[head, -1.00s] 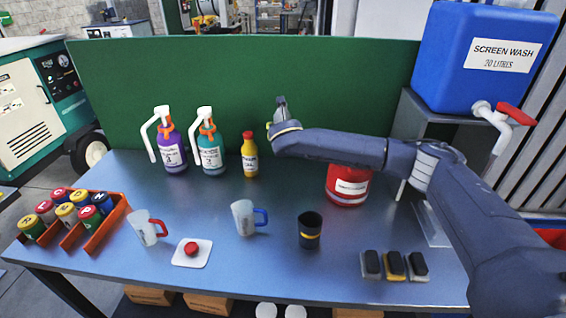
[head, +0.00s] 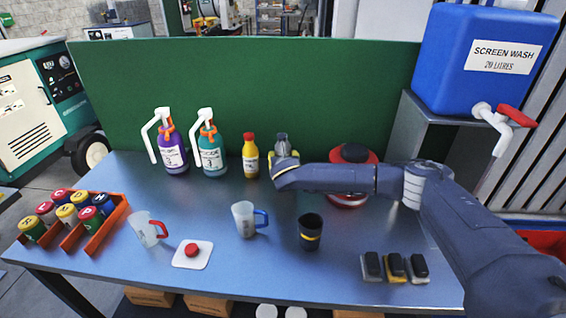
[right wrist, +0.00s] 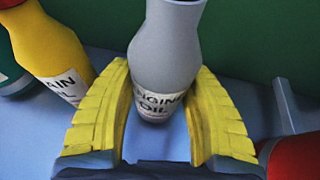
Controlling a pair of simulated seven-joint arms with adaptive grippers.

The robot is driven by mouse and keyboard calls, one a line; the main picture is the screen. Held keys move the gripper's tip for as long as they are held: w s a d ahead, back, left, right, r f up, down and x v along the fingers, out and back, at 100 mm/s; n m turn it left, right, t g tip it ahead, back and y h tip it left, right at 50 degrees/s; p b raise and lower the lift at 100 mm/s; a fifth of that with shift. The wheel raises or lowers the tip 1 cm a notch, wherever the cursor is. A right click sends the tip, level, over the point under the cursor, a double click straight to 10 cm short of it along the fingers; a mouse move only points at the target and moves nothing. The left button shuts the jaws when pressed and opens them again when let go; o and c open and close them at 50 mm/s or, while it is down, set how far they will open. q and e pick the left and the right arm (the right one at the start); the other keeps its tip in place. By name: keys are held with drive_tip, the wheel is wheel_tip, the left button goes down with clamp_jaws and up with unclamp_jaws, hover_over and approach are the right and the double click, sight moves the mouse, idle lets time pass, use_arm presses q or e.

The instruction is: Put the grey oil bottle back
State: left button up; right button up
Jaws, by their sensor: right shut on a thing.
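The grey oil bottle (head: 281,143) is in my right gripper (head: 284,163), at the back of the table just right of the yellow bottle. In the right wrist view the grey bottle (right wrist: 164,57) stands roughly upright between the two yellow finger pads of the right gripper (right wrist: 165,118), which is shut on it. Its label reads "ENGINE OIL". In the head view its lower part is hidden by the gripper, so I cannot tell if its base touches the table. My left gripper is not in view.
The yellow bottle (head: 250,157) stands close on the left, with teal (head: 211,155) and purple (head: 173,155) pump bottles beyond. A red container (head: 347,201) is partly behind my right arm. A green panel (head: 240,90) closes the back. Mugs and a black cup (head: 311,230) stand in front.

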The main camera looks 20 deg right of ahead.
drive_tip(key=shift+f, duration=0.95)
drive_tip(key=shift+f, duration=0.15)
drive_tip(key=o, duration=1.3)
drive_tip(key=shift+c, duration=0.2)
drive_tip(key=v, duration=1.2)
